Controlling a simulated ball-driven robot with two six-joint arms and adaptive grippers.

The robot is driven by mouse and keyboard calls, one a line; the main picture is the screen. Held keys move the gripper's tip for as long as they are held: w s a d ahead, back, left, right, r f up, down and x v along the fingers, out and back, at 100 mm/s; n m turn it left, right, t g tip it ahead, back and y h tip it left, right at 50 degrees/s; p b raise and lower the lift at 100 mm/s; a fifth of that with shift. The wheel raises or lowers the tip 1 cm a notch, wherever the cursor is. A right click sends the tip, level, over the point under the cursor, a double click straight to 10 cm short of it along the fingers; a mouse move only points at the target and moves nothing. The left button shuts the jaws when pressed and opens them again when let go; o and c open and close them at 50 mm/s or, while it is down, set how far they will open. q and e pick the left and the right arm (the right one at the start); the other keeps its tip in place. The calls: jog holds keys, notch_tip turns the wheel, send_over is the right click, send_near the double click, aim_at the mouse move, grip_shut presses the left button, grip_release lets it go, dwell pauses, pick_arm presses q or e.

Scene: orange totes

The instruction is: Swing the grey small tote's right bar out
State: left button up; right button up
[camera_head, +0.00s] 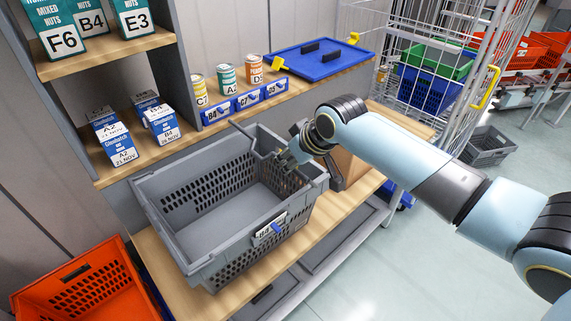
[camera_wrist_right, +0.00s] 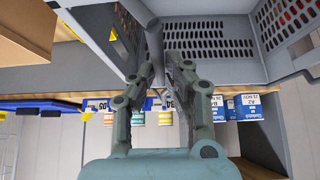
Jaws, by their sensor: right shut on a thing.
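The grey small tote (camera_head: 205,222) stands on the wooden bench in the head view, open at the top and empty, with a label on its near right wall. My right gripper (camera_head: 286,159) is at the tote's far right corner, at rim height. In the right wrist view my right gripper (camera_wrist_right: 163,68) has its fingers close together on a thin grey bar (camera_wrist_right: 155,42) beside the tote's slotted wall (camera_wrist_right: 210,40). The fingers hide part of the bar, so its exact angle is hard to tell. My left gripper is not in view.
A blue lid (camera_head: 322,62) lies farther right. A brown box (camera_head: 350,167) is close to the right of my gripper. An orange tote (camera_head: 75,292) stands at lower left.

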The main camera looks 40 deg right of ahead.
jog(key=shift+d+r, duration=0.2)
jog(key=shift+d, duration=0.3)
jog(key=d, duration=0.2)
jog(key=shift+w+d+r, duration=0.1)
jog(key=shift+d, duration=0.3)
jog(key=shift+d+f, duration=0.2)
jog(key=shift+d, duration=0.3)
jog(key=shift+d+f, duration=0.15)
jog(key=shift+d, duration=0.3)
jog(key=shift+w+b, duration=0.1)
jog(key=shift+b, duration=0.2)
